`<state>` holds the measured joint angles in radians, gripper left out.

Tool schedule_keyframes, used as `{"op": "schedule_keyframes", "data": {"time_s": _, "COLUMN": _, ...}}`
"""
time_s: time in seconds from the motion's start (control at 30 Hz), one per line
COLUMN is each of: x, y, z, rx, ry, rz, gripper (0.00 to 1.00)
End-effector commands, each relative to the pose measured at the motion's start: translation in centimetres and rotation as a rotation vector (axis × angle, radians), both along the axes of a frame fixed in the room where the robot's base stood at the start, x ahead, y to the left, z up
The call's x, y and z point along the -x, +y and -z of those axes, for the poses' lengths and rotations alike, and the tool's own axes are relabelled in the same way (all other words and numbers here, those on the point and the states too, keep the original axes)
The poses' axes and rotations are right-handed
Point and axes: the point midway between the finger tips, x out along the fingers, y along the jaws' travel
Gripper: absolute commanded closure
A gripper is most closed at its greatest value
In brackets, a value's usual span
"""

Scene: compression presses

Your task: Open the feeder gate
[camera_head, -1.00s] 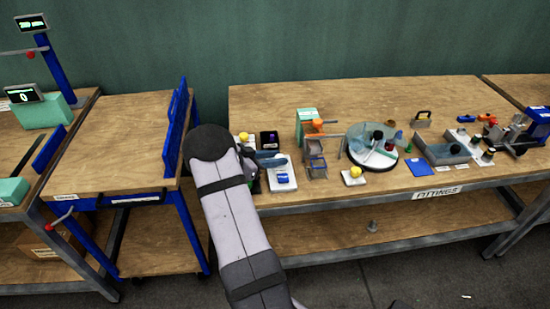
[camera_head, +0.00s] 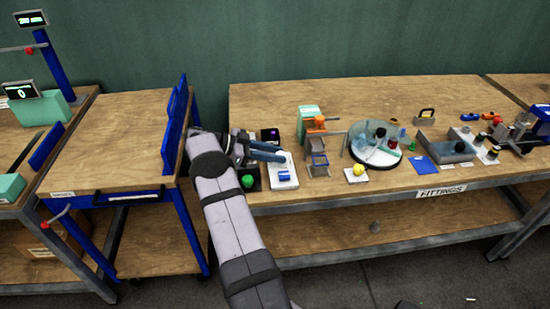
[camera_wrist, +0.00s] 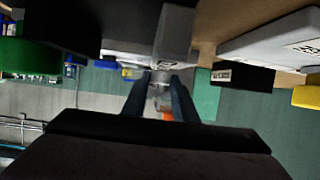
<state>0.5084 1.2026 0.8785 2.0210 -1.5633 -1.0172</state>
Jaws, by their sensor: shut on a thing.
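My gripper (camera_head: 284,154) reaches in from the left at the left end of the fittings table, above a white unit (camera_head: 289,167) with a blue part (camera_head: 285,177) on its front. In the wrist view my two dark blue fingers (camera_wrist: 161,85) close around a small grey part (camera_wrist: 160,77). A grey block (camera_wrist: 174,37) is just beyond it. I cannot read a label naming the feeder gate. The fingers hide most of the held part in the head view.
A green button (camera_head: 247,181) is left of the white unit. An orange-topped fixture (camera_head: 319,123), a teal box (camera_head: 308,113), a yellow button (camera_head: 359,169) and a round glass-covered tray (camera_head: 376,157) stand to the right. The table's back is clear.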

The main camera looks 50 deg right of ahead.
Motion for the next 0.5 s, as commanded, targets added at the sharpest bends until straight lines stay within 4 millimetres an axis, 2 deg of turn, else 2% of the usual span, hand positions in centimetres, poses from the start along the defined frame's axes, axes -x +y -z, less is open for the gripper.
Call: {"op": "schedule_keyframes", "data": {"time_s": 0.5, "x": -0.11, "y": -0.08, "z": 0.01, "rx": 0.001, "ry": 0.001, "rz": 0.065, "gripper": 0.97}}
